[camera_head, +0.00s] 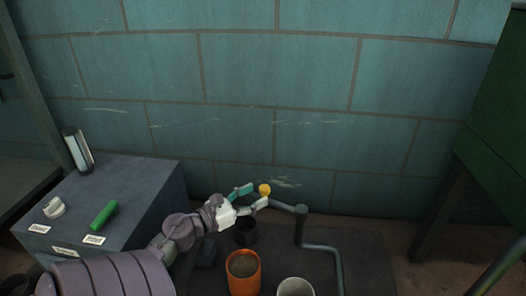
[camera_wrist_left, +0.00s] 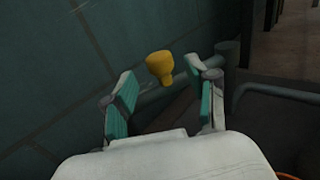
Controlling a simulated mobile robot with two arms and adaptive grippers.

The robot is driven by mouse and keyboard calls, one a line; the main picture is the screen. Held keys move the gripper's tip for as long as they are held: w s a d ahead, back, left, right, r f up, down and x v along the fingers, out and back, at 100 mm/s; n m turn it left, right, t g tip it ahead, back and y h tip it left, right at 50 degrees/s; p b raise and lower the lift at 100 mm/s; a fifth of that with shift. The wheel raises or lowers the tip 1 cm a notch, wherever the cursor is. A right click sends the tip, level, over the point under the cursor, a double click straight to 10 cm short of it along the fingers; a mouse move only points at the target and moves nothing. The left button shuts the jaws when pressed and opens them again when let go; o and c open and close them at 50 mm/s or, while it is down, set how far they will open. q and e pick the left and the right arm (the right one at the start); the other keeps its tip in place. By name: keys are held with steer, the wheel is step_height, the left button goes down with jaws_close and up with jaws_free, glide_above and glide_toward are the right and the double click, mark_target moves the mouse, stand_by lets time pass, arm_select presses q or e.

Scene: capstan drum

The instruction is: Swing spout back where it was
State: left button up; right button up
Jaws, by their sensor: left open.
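The spout (camera_head: 285,206) is a grey-green pipe that runs left from the top of an upright post (camera_head: 300,230). A yellow knob (camera_head: 265,189) stands at its left end. My left gripper (camera_head: 251,196) is open beside the knob, at its left. In the left wrist view, the yellow knob (camera_wrist_left: 160,66) shows between the two teal-padded fingers of my left gripper (camera_wrist_left: 161,74), with a gap on each side. The spout pipe (camera_wrist_left: 165,93) passes behind the fingers there, partly hidden. My right gripper is not in view.
Below the spout stand a black bucket (camera_head: 246,234), an orange bucket (camera_head: 243,282) and a pale bucket (camera_head: 295,289). A grey block (camera_head: 150,190) at left carries a green cylinder (camera_head: 103,216). A teal tiled wall (camera_head: 300,80) is close behind.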

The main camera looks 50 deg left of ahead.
arm_select(q)
steer(key=s, duration=0.7)
steer(key=shift+s+a, duration=0.35)
steer(key=shift+a, duration=0.05)
steer(key=shift+d, duration=0.1)
